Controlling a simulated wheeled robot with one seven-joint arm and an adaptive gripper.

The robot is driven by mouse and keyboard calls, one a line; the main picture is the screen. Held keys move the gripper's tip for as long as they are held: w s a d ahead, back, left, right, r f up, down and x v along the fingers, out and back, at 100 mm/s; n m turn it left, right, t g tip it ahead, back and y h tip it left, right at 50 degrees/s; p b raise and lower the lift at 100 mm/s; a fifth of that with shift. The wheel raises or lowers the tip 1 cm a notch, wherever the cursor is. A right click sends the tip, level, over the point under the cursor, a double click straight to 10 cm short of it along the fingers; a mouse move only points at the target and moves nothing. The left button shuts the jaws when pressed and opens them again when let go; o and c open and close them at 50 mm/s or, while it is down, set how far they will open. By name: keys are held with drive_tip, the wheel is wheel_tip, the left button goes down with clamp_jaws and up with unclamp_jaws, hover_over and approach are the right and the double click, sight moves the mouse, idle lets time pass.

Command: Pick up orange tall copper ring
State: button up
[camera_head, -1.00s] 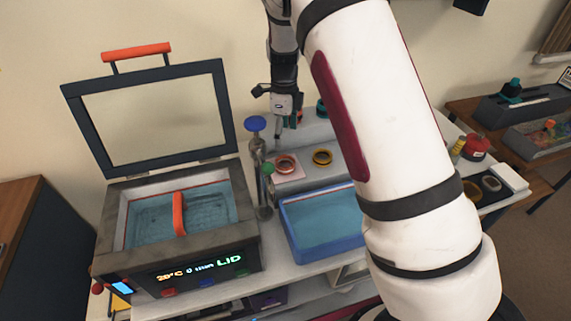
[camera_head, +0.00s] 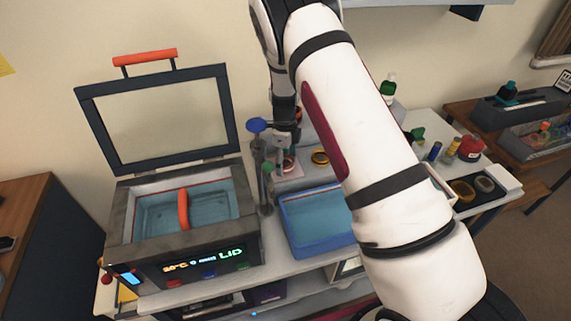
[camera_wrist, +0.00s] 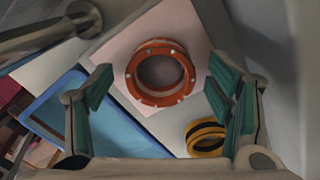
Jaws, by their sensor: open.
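The orange copper ring (camera_wrist: 160,72) lies on a pale square pad (camera_wrist: 183,22) in the wrist view. Small light studs mark its rim. In the head view the ring (camera_head: 289,163) is partly covered by my gripper. My gripper (camera_wrist: 163,95) is open, with one green-padded finger on each side of the ring in the wrist view. The ring appears between and beyond the fingertips, and nothing is held. In the head view my gripper (camera_head: 287,150) is over the pad area; the exact gap to the ring cannot be told.
A yellow and black ring (camera_wrist: 205,137) lies near the right finger; it also shows in the head view (camera_head: 320,158). A blue tray (camera_head: 315,222) stands in front. A metal cylinder (camera_wrist: 45,38) is close at upper left. The open-lidded bath (camera_head: 180,215) is left.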

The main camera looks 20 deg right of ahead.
drive_tip(key=c, duration=1.3)
